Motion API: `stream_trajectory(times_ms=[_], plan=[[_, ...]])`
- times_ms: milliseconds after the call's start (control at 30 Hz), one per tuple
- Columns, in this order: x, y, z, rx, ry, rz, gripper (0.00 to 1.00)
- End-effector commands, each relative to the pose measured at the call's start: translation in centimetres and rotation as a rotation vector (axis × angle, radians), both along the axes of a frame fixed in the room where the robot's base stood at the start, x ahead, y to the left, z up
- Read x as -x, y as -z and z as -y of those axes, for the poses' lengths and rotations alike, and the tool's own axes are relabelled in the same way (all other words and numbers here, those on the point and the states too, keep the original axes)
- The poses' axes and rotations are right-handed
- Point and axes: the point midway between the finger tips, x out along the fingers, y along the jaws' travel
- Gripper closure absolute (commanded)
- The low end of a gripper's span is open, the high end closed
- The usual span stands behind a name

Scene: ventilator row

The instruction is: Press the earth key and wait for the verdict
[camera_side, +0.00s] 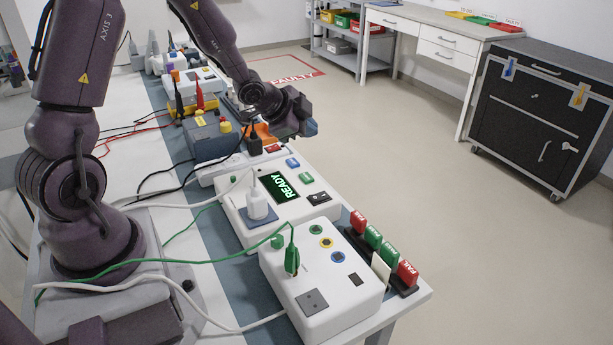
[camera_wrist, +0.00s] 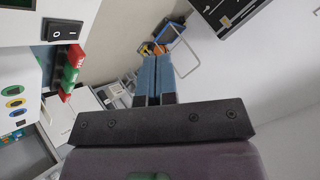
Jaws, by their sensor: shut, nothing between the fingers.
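The white tester (camera_side: 292,207) stands on the bench with a lit display (camera_side: 279,187) reading READY. A red key (camera_side: 273,148), a blue key (camera_side: 292,162) and a green key (camera_side: 306,177) lie along its far right side; their labels are too small to read, so I cannot tell which is the earth key. My gripper (camera_side: 312,127) is beyond and above these keys, apart from them. Its blue fingers (camera_wrist: 155,78) are together and empty in the wrist view, where the keys do not show.
A black rocker switch (camera_side: 319,198) is on the tester; a white plug (camera_side: 257,202) stands in it. A white box (camera_side: 325,285) with a green plug (camera_side: 292,258) is in front. Red and green tags (camera_side: 373,237) stand at the bench edge. Cables cross the left side.

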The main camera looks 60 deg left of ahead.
Motion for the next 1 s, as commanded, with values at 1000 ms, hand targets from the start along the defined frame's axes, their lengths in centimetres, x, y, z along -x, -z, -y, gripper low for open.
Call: stream_trajectory(times_ms=[1000], plan=[[0.1,8.2,0.0,0.004,-0.004,-0.005,1.00]])
